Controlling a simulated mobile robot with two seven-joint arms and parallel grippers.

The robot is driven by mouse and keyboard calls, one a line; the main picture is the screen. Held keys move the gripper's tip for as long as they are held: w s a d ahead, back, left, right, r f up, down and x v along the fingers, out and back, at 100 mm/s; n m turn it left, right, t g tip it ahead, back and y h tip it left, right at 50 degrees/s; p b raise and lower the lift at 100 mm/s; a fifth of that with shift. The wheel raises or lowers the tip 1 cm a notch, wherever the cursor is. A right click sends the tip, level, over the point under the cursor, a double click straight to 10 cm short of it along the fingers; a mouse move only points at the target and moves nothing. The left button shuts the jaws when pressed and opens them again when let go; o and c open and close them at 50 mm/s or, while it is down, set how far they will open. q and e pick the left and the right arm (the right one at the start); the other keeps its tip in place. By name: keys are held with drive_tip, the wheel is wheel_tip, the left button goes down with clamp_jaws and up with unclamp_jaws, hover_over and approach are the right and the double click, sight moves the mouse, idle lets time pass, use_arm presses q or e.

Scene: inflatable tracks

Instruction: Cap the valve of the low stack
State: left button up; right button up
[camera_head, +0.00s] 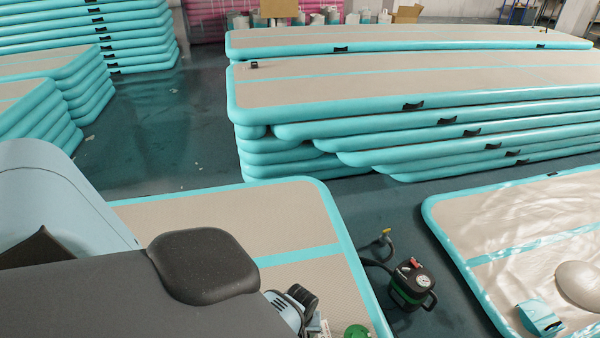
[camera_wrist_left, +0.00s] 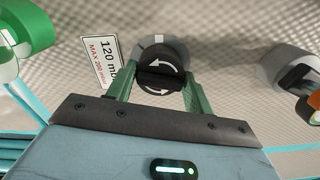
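The low stack (camera_head: 300,210) is a beige mat with turquoise edges at the bottom centre of the head view, partly hidden by my left arm. In the left wrist view, a round black cap (camera_wrist_left: 162,72) with white curved arrows sits between the two green fingers of my left gripper (camera_wrist_left: 160,82), which look closed on its sides. A grey ring (camera_wrist_left: 160,42) of the valve shows just behind the cap. I cannot tell whether the cap is seated or held just above it. In the head view my left gripper (camera_head: 293,305) is mostly hidden. My right gripper is not in view.
A white pressure label (camera_wrist_left: 100,62) lies beside the cap, with a green round object (camera_wrist_left: 28,28) past it. A grey item with orange (camera_wrist_left: 292,68) is on the other side. A pump (camera_head: 410,285) with a hose stands on the floor; another mat (camera_head: 530,225) lies right.

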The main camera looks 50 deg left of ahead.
use_arm(q)
drive_tip(key=o, duration=0.5)
drive_tip(key=shift+o, duration=0.2)
drive_tip(key=r+p, duration=0.1)
drive_tip(key=r, duration=0.2)
drive_tip(key=shift+w+p, duration=0.2)
drive_tip(key=shift+p, duration=0.1)
wheel_tip(320, 180, up, 4)
drive_tip(key=shift+s+f+p, duration=0.1)
drive_tip(key=shift+p, duration=0.65)
drive_tip(key=shift+r, duration=0.5)
drive_tip(key=shift+s, duration=0.1)
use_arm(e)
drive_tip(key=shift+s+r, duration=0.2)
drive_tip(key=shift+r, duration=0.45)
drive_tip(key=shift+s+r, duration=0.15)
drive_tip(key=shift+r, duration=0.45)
